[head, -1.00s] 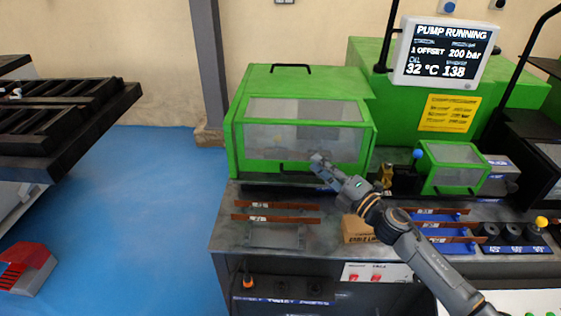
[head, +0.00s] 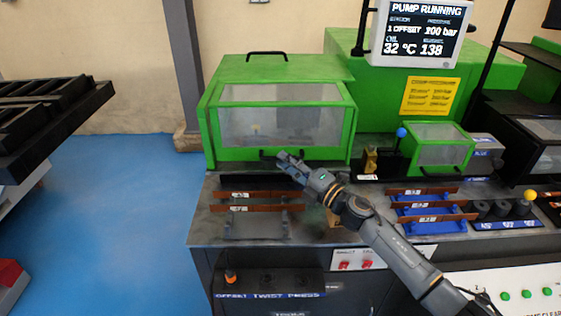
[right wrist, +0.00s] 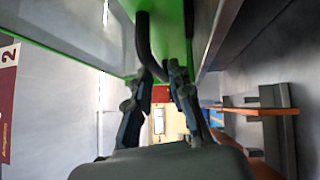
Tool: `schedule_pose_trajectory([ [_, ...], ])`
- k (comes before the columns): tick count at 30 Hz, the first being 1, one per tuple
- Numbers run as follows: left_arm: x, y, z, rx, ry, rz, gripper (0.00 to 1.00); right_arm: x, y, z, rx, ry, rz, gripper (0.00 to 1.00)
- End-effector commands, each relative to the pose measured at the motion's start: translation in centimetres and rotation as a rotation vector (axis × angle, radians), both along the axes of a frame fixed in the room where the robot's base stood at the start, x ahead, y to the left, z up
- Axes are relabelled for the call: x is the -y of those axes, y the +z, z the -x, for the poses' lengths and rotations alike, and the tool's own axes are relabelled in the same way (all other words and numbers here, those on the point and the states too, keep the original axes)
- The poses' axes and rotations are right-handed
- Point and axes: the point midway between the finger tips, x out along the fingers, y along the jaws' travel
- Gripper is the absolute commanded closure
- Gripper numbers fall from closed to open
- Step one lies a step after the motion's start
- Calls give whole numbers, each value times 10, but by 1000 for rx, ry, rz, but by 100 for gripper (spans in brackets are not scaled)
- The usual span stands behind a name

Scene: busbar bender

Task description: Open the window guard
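The window guard (head: 281,92) is a green frame with clear panes on the large green machine, and it looks closed. Its dark handle (head: 268,154) is low on the front; in the right wrist view the handle (right wrist: 144,42) is a curved black bar beside the green frame. My right gripper (head: 284,157) is at the right part of this handle and covers some of it. In the right wrist view its fingers (right wrist: 161,75) stand apart, with the bar's near end at the gap between the tips. Contact is not clear. My left gripper is not in view.
Copper-coloured bars (head: 252,208) lie on the workbench below the guard. A smaller green guard (head: 441,148) and a blue-knobbed lever (head: 401,133) stand to the right. A screen (head: 420,33) hangs above. The blue floor (head: 110,225) at left is clear.

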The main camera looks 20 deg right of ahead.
Motion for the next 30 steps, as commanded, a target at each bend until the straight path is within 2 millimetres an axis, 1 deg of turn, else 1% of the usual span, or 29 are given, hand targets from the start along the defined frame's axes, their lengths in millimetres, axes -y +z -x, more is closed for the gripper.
schedule_pose_trajectory([
  [1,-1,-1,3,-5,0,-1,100,-4,1,-7,1,0,0,79],
  [3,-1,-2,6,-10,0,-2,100,-7,2,-14,1,-1,0,79],
  [6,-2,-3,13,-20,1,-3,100,-11,3,-20,1,0,0,79],
  [10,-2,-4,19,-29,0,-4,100,-13,3,-22,0,0,1,79],
  [16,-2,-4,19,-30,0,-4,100,-13,3,-22,0,0,1,79],
  [17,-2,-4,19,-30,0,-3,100,-13,3,-22,0,0,1,84],
  [18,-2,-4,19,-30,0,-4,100,-13,3,-23,0,0,1,92],
  [19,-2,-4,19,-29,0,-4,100,-13,3,-22,0,0,1,98],
  [20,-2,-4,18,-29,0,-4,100,-13,3,-22,0,0,1,100],
  [30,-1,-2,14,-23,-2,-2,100,-12,4,-22,-2,0,1,100],
])
